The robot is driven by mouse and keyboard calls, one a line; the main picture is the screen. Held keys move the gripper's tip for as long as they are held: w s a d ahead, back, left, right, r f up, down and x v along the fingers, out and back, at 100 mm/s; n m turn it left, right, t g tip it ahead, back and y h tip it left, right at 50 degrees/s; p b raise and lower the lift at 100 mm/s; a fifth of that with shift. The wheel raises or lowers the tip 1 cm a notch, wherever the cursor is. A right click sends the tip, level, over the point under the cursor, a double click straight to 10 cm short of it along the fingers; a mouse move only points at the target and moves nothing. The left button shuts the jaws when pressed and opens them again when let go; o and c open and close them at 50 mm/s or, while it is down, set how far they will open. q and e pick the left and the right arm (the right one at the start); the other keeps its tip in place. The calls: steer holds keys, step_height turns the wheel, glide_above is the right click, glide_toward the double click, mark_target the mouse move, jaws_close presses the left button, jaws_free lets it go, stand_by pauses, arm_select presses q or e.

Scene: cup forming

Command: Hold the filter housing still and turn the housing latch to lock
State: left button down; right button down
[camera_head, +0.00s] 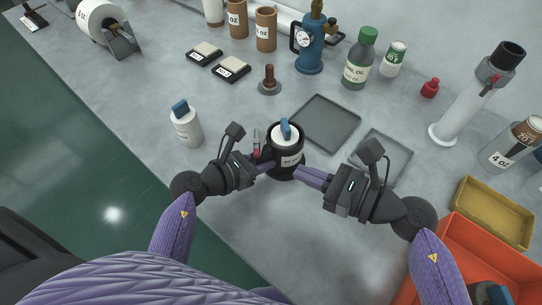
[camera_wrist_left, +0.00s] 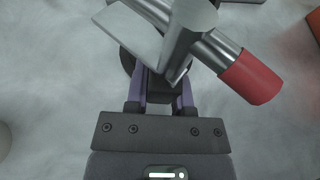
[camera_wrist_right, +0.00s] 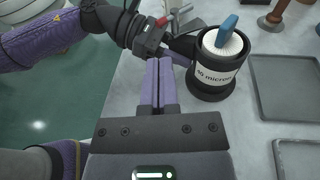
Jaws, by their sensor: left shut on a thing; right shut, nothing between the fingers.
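The filter housing (camera_head: 287,170) is a black cup on the table, holding a white cartridge (camera_head: 287,139) with a blue top; its label reads "40 micron" in the right wrist view (camera_wrist_right: 217,75). The housing latch, a metal lever with a red grip (camera_head: 257,150), is at the housing's left; it fills the top of the left wrist view (camera_wrist_left: 250,77). My left gripper (camera_head: 266,167) is shut on a dark part at the housing's left side, under the lever; the hold is partly hidden. My right gripper (camera_wrist_right: 159,63) is shut and empty, its tips close to the housing's front right; contact is unclear.
A white bottle with a blue top (camera_head: 186,124) stands left. Grey trays (camera_head: 326,122) lie behind and right. A yellow tray (camera_head: 494,213) and an orange crate (camera_head: 487,250) are at the right. Bottles and a blue gauge device (camera_head: 310,52) stand behind. The front table is clear.

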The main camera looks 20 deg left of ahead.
steer(key=x, duration=0.7)
steer(key=shift+s+a+f+m+t+h, duration=0.15)
steer(key=shift+a+m+t+h, duration=0.15)
steer(key=shift+m+t, duration=0.4)
steer(key=shift+t, duration=0.3)
steer(key=a+m+t, duration=0.1)
steer(key=s+a+t+h, duration=0.1)
steer(key=a, duration=0.1)
steer(key=shift+s+a+m, duration=0.1)
steer(key=shift+s+m, duration=0.15)
steer(key=shift+m, duration=0.15)
steer(key=shift+a, duration=0.3)
stand_by(0.4)
stand_by(0.3)
